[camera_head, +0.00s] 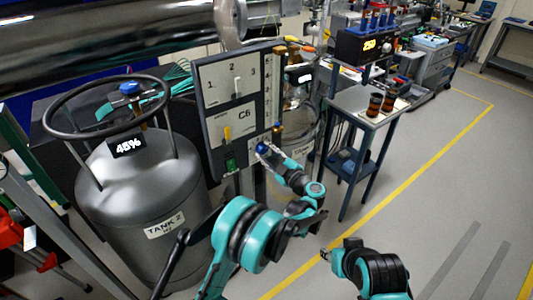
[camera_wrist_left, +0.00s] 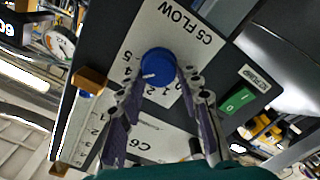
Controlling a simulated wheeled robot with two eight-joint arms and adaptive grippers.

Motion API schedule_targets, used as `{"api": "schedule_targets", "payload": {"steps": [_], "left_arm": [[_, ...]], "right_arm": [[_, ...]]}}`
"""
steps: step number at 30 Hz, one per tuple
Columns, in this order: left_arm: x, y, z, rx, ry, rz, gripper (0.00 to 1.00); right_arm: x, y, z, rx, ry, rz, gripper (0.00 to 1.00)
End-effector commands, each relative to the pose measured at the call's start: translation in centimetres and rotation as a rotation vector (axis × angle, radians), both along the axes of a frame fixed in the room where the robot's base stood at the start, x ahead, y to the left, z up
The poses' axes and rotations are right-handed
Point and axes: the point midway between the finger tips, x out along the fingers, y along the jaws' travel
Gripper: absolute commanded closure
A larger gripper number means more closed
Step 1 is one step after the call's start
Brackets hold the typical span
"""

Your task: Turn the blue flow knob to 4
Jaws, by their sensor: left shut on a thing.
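The blue flow knob (camera_wrist_left: 158,65) sits on a white plate marked "C5 FLOW" (camera_wrist_left: 172,28) in the left wrist view. A 5 and a 4 show left of it, and low numbers show at its lower right. Its white mark points to the lower left, toward the 4 side; the exact setting is hard to read. My left gripper (camera_wrist_left: 160,85) has a finger on each side of the knob and is shut on it. In the head view my left gripper (camera_head: 266,152) is at the panel's lower right edge. My right gripper (camera_head: 325,255) is low, away from the panel; its jaws are unclear.
A blue trolley (camera_head: 350,110) stands to the right, with open floor beyond.

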Motion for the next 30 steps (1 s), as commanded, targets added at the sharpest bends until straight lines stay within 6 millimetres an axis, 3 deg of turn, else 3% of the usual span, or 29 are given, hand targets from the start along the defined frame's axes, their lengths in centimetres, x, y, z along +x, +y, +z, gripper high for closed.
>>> {"api": "schedule_targets", "payload": {"steps": [3,4,6,17,30], "left_arm": [[0.1,0.0,0.2,0.002,-0.002,-0.001,0.94],[0.1,0.0,0.2,0.002,-0.002,-0.001,0.58],[0.1,0.0,0.1,0.002,-0.002,-0.001,0.44],[0.0,0.0,0.6,0.000,-0.001,-0.001,0.44],[0.1,0.0,8.3,0.000,-0.002,-0.001,0.44]], "right_arm": [[0.0,0.0,0.0,0.000,0.000,0.000,0.60],[0.0,0.0,0.0,0.000,0.000,0.000,0.60],[0.0,0.0,0.0,0.000,0.000,0.000,0.60],[0.0,0.0,0.0,0.000,0.000,0.000,0.60],[0.0,0.0,0.0,0.000,0.000,0.000,0.60]]}}
